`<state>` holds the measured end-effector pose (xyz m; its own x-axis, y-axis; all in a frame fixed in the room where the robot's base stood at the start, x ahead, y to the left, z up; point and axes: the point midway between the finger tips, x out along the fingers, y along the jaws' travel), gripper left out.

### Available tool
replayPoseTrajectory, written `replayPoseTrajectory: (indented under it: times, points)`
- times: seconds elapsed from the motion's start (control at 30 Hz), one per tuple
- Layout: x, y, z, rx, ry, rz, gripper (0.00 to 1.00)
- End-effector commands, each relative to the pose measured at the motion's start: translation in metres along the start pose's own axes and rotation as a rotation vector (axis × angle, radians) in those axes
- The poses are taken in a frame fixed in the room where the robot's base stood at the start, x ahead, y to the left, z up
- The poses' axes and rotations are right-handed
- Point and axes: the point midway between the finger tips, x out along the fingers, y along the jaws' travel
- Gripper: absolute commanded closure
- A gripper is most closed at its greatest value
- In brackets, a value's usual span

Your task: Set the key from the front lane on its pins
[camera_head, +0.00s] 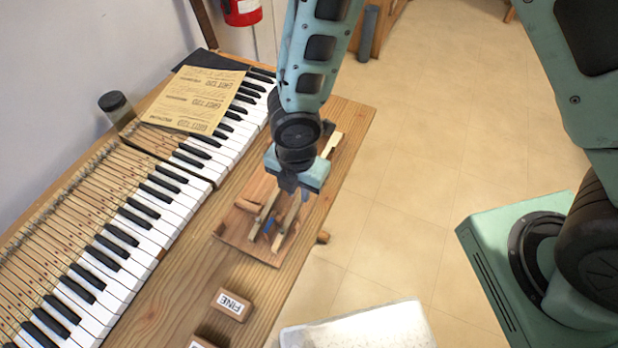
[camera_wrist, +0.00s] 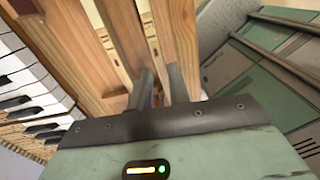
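A wooden board (camera_head: 238,222) lies on the bench near its right edge, with narrow wooden key sticks on it. One pale stick (camera_head: 265,213) lies left of my gripper, and another (camera_head: 281,238) lies just below it. Which one is the front lane's key I cannot tell. My gripper (camera_head: 288,196) points down over this board. In the wrist view, its fingers (camera_wrist: 161,88) stand a little apart, close to two brown wooden bars (camera_wrist: 122,40), with a pale dotted strip (camera_wrist: 150,25) beyond. I see nothing clearly clamped between them. The pins are hidden or too small to tell.
A piano keyboard (camera_head: 150,220) runs along the left, with bare key sticks (camera_head: 75,205) behind it. A brown paper sheet (camera_head: 190,98) lies on the far keys. A block marked FINE (camera_head: 231,304) stands at the bench front. A white bin (camera_head: 360,328) stands lower right.

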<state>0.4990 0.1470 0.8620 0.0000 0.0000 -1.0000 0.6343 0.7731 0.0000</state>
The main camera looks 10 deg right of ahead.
Motion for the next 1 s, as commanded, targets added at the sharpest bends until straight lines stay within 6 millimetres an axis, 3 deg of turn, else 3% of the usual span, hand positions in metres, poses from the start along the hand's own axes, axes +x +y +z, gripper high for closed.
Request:
replayPoseTrajectory:
  times: [1.0]
  points:
    - [0.017,0.000,0.000,0.000,0.000,0.000,0.81]
